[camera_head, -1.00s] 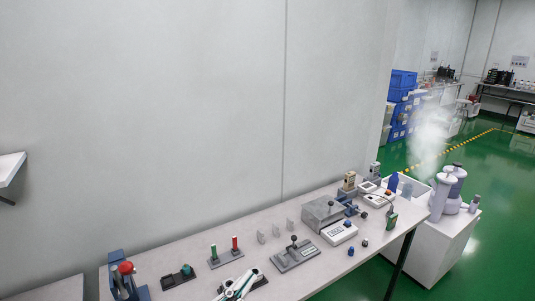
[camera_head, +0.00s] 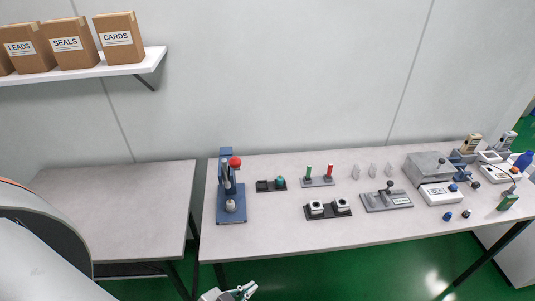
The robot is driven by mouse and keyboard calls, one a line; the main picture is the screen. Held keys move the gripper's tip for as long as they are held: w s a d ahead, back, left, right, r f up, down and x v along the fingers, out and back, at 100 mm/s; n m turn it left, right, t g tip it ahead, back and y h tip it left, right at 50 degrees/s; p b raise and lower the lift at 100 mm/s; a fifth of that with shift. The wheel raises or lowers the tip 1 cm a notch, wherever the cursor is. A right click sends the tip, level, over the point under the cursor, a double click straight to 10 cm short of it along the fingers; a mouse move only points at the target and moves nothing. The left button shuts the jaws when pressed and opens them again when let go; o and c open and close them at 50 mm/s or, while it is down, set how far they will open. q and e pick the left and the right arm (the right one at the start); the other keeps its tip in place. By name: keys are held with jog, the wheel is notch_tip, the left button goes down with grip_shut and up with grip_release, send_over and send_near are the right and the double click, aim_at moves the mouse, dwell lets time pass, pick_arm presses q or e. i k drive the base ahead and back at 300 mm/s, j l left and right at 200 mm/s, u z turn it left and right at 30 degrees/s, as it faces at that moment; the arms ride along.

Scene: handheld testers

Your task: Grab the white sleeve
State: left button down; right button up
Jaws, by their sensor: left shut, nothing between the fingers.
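Several small pale upright pieces stand in a row towards the back of the long table; one is a pale piece (camera_head: 371,170). I cannot tell which of these is the white sleeve. My left gripper (camera_head: 244,291) shows at the bottom edge, below the table's front edge in the picture and apart from these pieces. It is shut and empty. My right gripper is not in view.
A blue press with a red knob (camera_head: 231,199) stands at the table's left end. A grey lever fixture (camera_head: 387,199), a red and green post stand (camera_head: 318,181) and a white tester (camera_head: 440,193) share the long table (camera_head: 270,228). The left table (camera_head: 130,205) is bare.

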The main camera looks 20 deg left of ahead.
aim_at(230, 203)
jog(key=u, duration=1.15)
jog(key=l, duration=1.1)
jog(key=k+l, duration=0.1)
jog(key=l, duration=1.05)
